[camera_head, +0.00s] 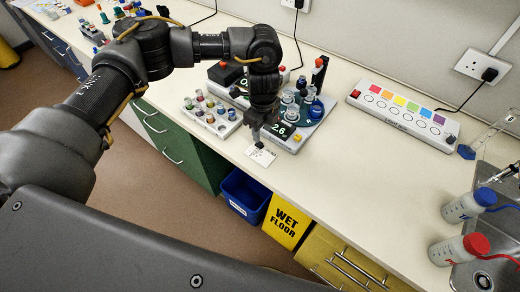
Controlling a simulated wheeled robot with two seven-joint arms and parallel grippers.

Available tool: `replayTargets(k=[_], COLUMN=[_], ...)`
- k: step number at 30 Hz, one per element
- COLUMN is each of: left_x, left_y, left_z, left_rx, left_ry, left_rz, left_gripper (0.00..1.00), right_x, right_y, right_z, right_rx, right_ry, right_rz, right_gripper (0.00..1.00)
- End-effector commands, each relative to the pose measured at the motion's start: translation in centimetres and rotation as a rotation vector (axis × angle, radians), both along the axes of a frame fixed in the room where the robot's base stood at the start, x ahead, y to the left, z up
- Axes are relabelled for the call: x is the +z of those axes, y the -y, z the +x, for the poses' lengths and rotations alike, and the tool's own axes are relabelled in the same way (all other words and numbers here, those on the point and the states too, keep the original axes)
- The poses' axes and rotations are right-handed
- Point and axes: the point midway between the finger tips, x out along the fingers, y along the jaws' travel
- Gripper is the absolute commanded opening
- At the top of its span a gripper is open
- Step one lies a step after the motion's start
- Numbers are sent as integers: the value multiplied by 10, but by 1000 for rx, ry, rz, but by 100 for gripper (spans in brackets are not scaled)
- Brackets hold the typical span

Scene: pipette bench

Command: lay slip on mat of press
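A small white slip (261,157) with dark marks shows near the front edge of the bench. My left gripper (258,143) points down with its fingertips at the slip's upper edge. The fingers are too small and dark to tell whether they are shut on it, and I cannot tell whether the slip lies flat or is lifted. Just behind stands a grey device (291,143) with a lit display, a blue knob and several clear vials, partly hidden by my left arm. I cannot make out which thing is the press or its mat. My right gripper is not in view.
A white rack (211,127) of capped vials stands left of the slip. A strip with coloured squares (404,114) lies at the back right. The bench right of the slip is clear.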

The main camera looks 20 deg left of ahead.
Motion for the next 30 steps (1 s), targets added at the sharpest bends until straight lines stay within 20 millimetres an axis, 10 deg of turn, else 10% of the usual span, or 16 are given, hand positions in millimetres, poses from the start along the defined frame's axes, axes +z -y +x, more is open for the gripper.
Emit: replayTargets(k=[30], left_x=[-62], left_y=[-2], left_z=[0], left_rx=[-2], left_ry=[1], left_rz=[0], left_gripper=[30], right_x=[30], right_y=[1], right_z=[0], right_rx=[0], right_ry=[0], right_rz=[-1], right_gripper=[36])
